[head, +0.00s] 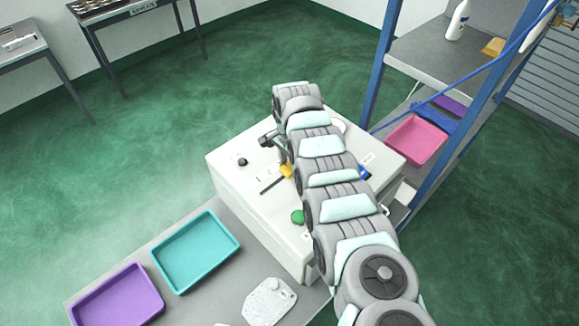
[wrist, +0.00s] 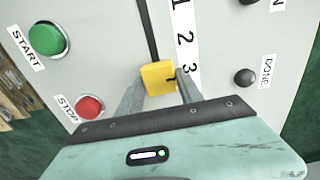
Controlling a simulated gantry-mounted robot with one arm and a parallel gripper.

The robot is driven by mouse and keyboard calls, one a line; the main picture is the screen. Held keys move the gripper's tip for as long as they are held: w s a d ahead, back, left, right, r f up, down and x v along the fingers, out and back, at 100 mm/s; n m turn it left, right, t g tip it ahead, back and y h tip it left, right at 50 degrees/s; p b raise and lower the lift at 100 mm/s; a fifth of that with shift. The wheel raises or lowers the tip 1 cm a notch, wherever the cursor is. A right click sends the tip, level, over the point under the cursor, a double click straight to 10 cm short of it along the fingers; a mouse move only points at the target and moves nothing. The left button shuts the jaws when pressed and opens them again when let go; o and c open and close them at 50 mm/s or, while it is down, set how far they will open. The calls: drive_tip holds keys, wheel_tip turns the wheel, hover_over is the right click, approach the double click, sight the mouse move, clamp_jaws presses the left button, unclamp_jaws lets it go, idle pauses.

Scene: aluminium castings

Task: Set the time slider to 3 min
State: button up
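The time slider is a yellow knob (wrist: 157,75) on a dark straight slot (wrist: 148,25) in a white panel. It also shows in the head view (head: 287,171), partly beside my arm. A white scale strip (wrist: 181,42) with 1, 2 and 3 runs beside the slot. The knob's small dark pointer mark lies about level with the 3, perhaps slightly past it. My gripper (wrist: 161,77) has one grey finger on each side of the knob, and both look in contact with it. In the head view my arm hides most of the gripper.
A green START button (wrist: 47,39), a red STOP button (wrist: 89,107) and a black DONE button (wrist: 246,78) sit near the slider. The white machine (head: 230,185) stands by teal (head: 196,252) and purple (head: 118,297) trays. A blue-posted shelf (head: 377,70) is close on the right.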

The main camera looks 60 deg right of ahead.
sight(290, 167)
drive_tip(key=shift+o, duration=0.6)
drive_tip(key=shift+s+d, duration=0.15)
drive_tip(key=shift+o, duration=1.4)
wheel_tip(290, 167, up, 11)
drive_tip(key=b, duration=0.1)
drive_tip(key=shift+b, duration=0.35)
